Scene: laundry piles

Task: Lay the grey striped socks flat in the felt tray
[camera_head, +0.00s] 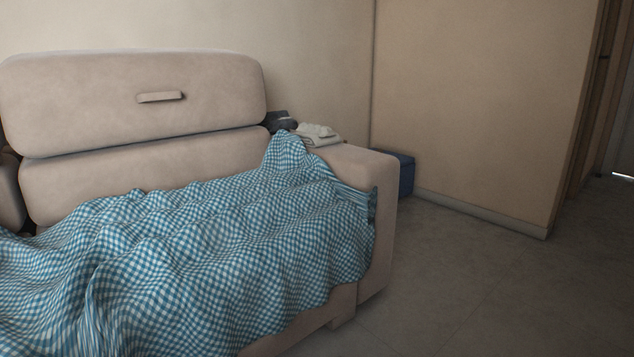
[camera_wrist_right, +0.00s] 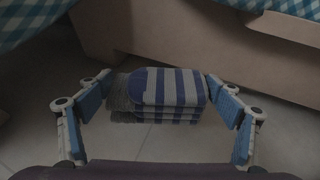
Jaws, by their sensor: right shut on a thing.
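A folded bundle of grey socks with purple-blue stripes (camera_wrist_right: 172,88) shows in the right wrist view, with a darker grey ribbed end at its left. My right gripper (camera_wrist_right: 160,82) is shut on this bundle, one finger at each side, and holds it in front of the sofa's lower front. I cannot tell its height above the floor. My left gripper is in neither view, and the head view shows neither gripper. I cannot make out the felt tray for certain in either view.
A beige sofa (camera_head: 130,95) is largely covered by a rumpled blue-and-white checked blanket (camera_head: 210,255). Folded pale cloths (camera_head: 318,134) and a dark item (camera_head: 281,121) lie by its right armrest. A blue box (camera_head: 406,176) stands behind it. The tiled floor (camera_head: 480,290) at right is clear.

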